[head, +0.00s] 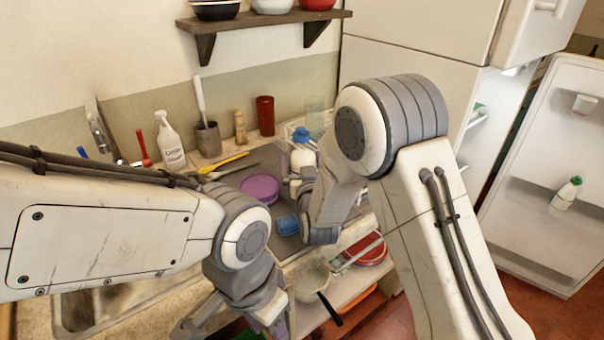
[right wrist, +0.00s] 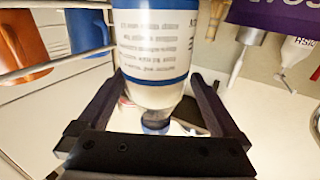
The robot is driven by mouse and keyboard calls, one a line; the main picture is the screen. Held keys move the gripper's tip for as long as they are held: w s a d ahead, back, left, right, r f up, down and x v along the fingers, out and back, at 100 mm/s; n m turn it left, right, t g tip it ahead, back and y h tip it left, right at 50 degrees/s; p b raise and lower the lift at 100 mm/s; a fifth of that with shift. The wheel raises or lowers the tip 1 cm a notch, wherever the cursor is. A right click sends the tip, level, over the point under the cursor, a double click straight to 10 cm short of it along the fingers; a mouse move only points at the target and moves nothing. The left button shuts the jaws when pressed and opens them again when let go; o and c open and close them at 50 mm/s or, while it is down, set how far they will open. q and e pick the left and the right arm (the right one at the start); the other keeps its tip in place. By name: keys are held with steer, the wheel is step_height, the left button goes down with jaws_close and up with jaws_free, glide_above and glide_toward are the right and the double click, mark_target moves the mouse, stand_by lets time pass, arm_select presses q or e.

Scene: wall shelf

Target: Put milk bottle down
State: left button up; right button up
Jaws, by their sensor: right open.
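The milk bottle (head: 302,158), white with a blue cap, stands on the counter at the back, just beyond my right gripper (head: 300,187). In the right wrist view the bottle (right wrist: 152,50) is large, with printed text and a blue band. Its cap end points toward the bottom of that picture. The fingers of my right gripper (right wrist: 153,110) are spread on both sides of the bottle, with gaps visible. Whether the bottle touches the fingers is hard to tell. My left gripper (head: 228,318) is low at the bottom edge, partly cut off; its jaws are unclear.
A purple round item (head: 260,188) and a blue item (head: 287,224) lie near my right gripper. A spray bottle (head: 170,142), a utensil cup (head: 208,140) and a red cup (head: 265,116) line the wall. A pan (head: 311,282) is below. The fridge door (head: 545,150) stands open at right.

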steer(key=shift+w+a+f, duration=0.1)
steer(key=shift+w, duration=0.2)
jaws_close()
